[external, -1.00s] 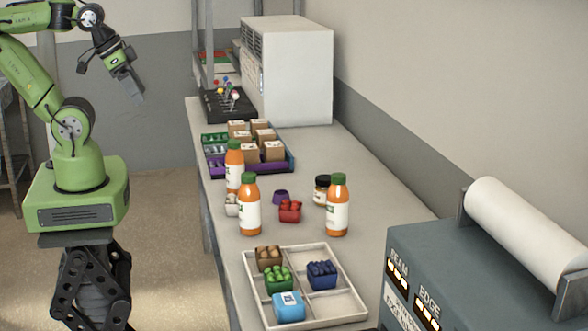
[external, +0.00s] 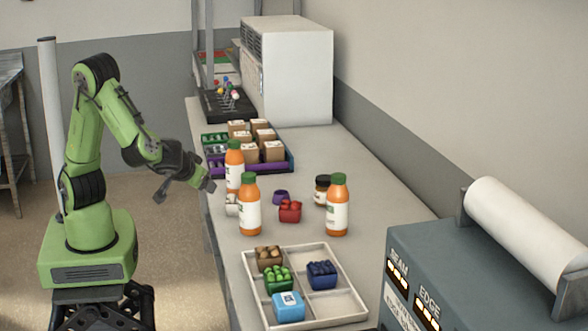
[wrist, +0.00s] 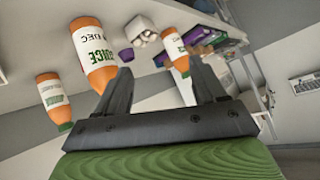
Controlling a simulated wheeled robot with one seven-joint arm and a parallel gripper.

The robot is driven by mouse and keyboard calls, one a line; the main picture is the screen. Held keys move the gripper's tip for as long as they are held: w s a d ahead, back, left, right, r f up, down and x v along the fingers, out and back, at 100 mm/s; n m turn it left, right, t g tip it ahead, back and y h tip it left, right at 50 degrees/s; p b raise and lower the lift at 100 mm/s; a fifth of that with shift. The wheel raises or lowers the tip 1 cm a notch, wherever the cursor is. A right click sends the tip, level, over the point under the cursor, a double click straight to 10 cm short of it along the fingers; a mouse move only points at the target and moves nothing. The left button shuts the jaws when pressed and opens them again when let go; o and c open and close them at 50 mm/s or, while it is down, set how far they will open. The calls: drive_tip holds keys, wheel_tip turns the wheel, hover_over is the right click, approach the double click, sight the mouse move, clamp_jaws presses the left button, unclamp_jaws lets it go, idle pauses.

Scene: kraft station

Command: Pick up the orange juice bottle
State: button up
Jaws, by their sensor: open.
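Three orange juice bottles with white labels and green caps stand upright on the counter. One is at the front left (external: 249,208), one behind it at the left edge (external: 234,168), one at the right (external: 337,208). In the wrist view the bottles appear upside down: a large one (wrist: 92,52) near the left finger, one between the fingers farther off (wrist: 174,50), and a small one at far left (wrist: 52,98). My gripper (external: 208,186) is open and empty, just left of the two left bottles at the counter edge; its fingers show in the wrist view (wrist: 162,72).
A red fruit punnet (external: 290,211), a purple cup (external: 281,197) and a dark-lidded jar (external: 322,190) stand between the bottles. A white divided tray (external: 334,308) with punnets lies in front. Small boxes (external: 273,151) sit behind. A white basket (external: 232,205) is partly hidden.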

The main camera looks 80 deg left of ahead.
sight(244, 181)
drive_tip(key=w+d+f+t+y+b, duration=0.25)
drive_tip(key=d+t+b, duration=0.25)
drive_tip(key=d+t, duration=0.4)
drive_tip(key=shift+g+y, duration=0.3)
drive_tip(key=shift+y, duration=0.05)
drive_tip(key=x, duration=1)
drive_tip(key=r+x, duration=0.1)
drive_tip(key=x, duration=0.4)
drive_tip(key=shift+w, duration=0.1)
drive_tip(key=shift+d, duration=0.1)
clamp_jaws()
